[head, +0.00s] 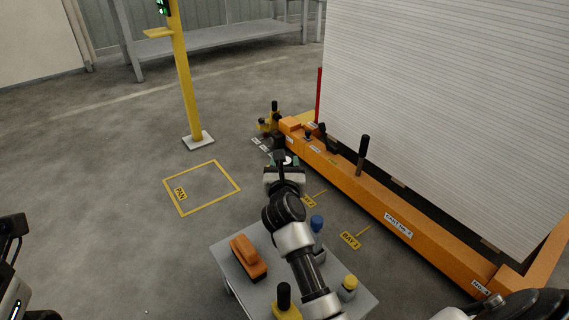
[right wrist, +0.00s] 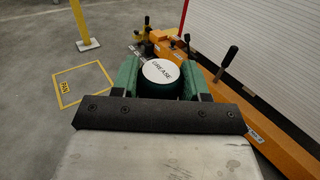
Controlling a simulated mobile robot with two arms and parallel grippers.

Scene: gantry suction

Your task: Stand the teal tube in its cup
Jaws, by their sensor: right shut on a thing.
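The teal tube (right wrist: 163,80), with a white round end lettered GREASE, stands between the green fingers of my right gripper (right wrist: 165,84) in the right wrist view. The gripper is shut on it. In the head view my right gripper (head: 285,162) is out over the floor beside the left end of the orange frame, and its wrist hides most of the tube. I cannot pick out the cup for certain; small dark fittings around the frame's left end are partly hidden by my gripper.
The orange frame (head: 400,221) carries upright black levers (head: 363,155) and a tall white slatted panel (head: 450,100). A grey table (head: 232,262) holds an orange block (head: 249,257) and several small items. A yellow post (head: 186,85) stands behind the taped PAN square (head: 201,188), which is empty.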

